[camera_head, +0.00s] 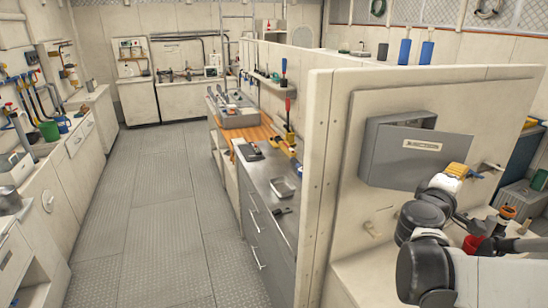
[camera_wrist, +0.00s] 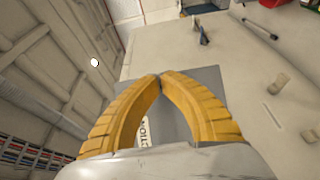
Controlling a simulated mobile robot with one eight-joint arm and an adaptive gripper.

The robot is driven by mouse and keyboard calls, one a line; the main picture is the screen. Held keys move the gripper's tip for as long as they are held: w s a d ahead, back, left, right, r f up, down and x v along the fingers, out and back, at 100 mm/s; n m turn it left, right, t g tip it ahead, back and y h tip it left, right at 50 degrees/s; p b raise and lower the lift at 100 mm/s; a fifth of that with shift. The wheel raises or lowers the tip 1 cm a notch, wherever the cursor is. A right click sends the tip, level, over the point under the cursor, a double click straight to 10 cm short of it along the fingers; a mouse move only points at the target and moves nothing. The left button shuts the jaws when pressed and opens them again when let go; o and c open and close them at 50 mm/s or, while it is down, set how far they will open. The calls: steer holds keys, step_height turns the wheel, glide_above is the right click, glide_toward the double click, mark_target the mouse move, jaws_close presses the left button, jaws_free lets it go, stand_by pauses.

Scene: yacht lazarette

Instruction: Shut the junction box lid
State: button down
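The grey junction box (camera_head: 372,150) is mounted on the pale wall panel at the right of the head view. Its lid (camera_head: 405,168), with a printed label, stands out from the box, and a dark gap shows along the top, so it looks partly open. My gripper (camera_head: 458,170) is just right of the lid's right edge; whether it touches cannot be told. In the wrist view, the yellow fingers of my gripper (camera_wrist: 161,76) meet at their tips with nothing seen between them. The grey lid (camera_wrist: 207,76) and part of its label lie behind them.
A pale counter (camera_head: 350,272) lies below the box, with a red item (camera_head: 473,244) near my arm. Two blue cylinders (camera_head: 405,52) stand on a ledge behind the panel. A workbench (camera_head: 262,185) is left of the panel, and the floor aisle (camera_head: 155,200) is clear.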

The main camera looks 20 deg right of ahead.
steer(key=shift+w+d+f+n+t+y+b, duration=0.1)
steer(key=shift+w+d+n+t+y+b, duration=0.2)
steer(key=shift+w+d+n+t+y, duration=0.7)
steer(key=w+d+b, duration=0.1)
steer(key=w+d, duration=0.2)
steer(key=w, duration=0.6)
steer(key=shift+w+d+m+h, duration=0.3)
steer(key=shift+w+d+h, duration=0.05)
steer(key=shift+d+h, duration=0.05)
steer(key=shift+a, duration=0.1)
